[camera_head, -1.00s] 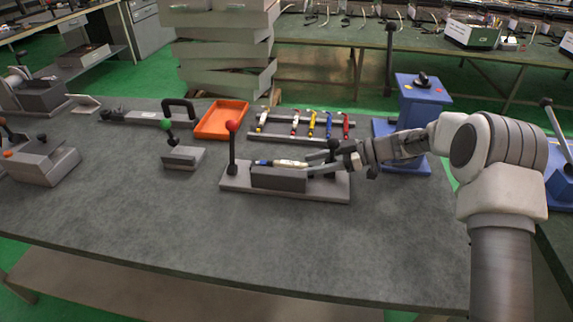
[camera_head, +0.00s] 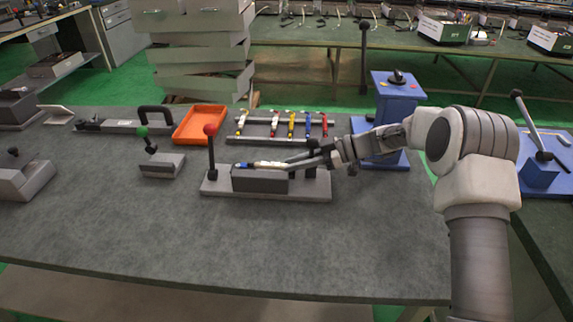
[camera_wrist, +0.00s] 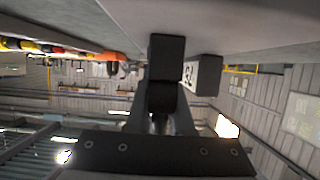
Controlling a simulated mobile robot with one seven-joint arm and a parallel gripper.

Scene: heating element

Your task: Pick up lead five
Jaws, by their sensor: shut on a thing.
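A thin white lead (camera_head: 267,164) with a blue end lies along the top of the grey block of a fixture (camera_head: 215,188) in the head view. My gripper (camera_head: 293,162) reaches in from the right, low over the fixture, and is shut on the right end of this lead. The exact contact is small and partly hidden. Several leads hang on a rack behind: a yellow one (camera_head: 241,122), red ones (camera_head: 273,123), another yellow one (camera_head: 291,123) and a blue one (camera_head: 308,123). In the wrist view dark finger parts (camera_wrist: 166,60) fill the middle, and no lead is clear there.
An orange tray (camera_head: 200,124) and a green-knobbed device (camera_head: 160,163) lie further left. A blue stand (camera_head: 397,100) rises at the back right. The front of the grey table (camera_head: 180,235) is clear.

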